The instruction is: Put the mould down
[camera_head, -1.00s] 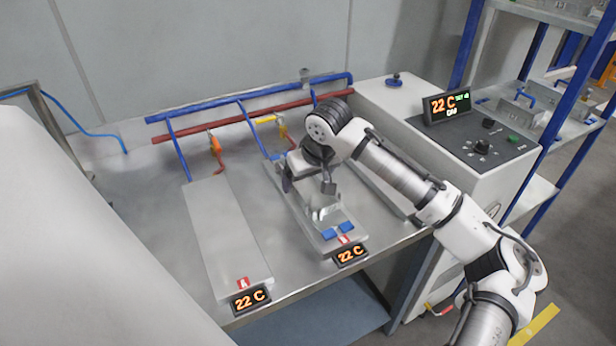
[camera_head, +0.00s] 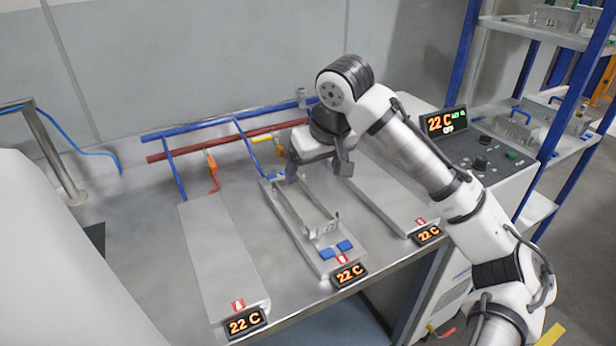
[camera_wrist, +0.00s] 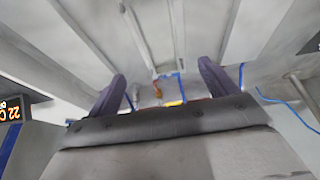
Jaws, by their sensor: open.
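The mould (camera_head: 322,226) is a long grey metal trough with an upright end wall that faces the front. It rests on the middle plate (camera_head: 329,268), between blue pieces at the plate's front and back. My gripper (camera_head: 317,172) is open above the mould's far half, apart from it and empty. In the wrist view, the two dark purple fingers of my gripper (camera_wrist: 162,85) stand wide apart with nothing between them. The mould's far part is partly hidden behind my gripper in the head view.
Bare plates lie to the left (camera_head: 222,255) and right (camera_head: 390,190). Blue and red pipes (camera_head: 230,130) with valves run along the back. A control cabinet (camera_head: 495,165) stands at right, beside a blue-posted shelf (camera_head: 548,140) holding metal moulds.

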